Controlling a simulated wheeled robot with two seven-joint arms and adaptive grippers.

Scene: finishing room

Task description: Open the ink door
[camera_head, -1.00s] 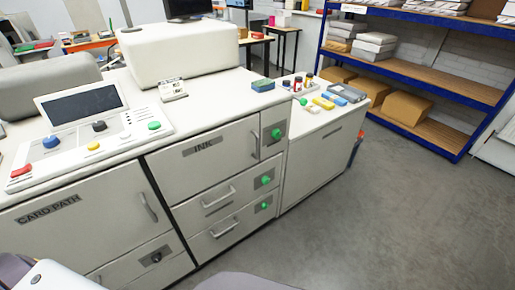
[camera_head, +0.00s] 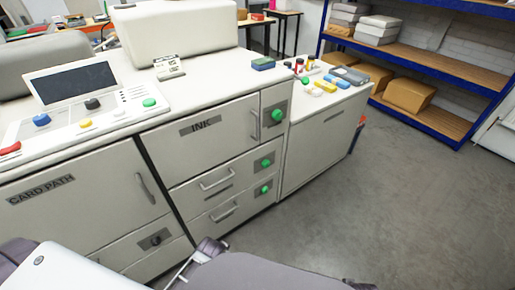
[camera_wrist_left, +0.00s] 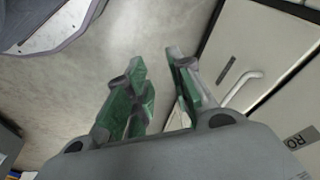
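The ink door (camera_head: 198,145) is a pale panel labelled INK on the front of the machine. It looks closed, flush with the front. Its upright bar handle (camera_head: 254,125) is near its right edge. A green knob (camera_head: 277,112) sits on a dark plate on the narrow panel to the right. My left gripper (camera_wrist_left: 155,58) shows in the left wrist view with its green-padded fingers apart and nothing between them. It is over the floor beside a cabinet front with a bar handle, not at the ink door handle. I cannot make out my right gripper.
The card path door (camera_head: 75,195) is left of the ink door. A side cabinet (camera_head: 325,140) carries small bottles and yellow items. Blue shelving (camera_head: 440,70) stands at the back right. The grey floor (camera_head: 400,200) is clear.

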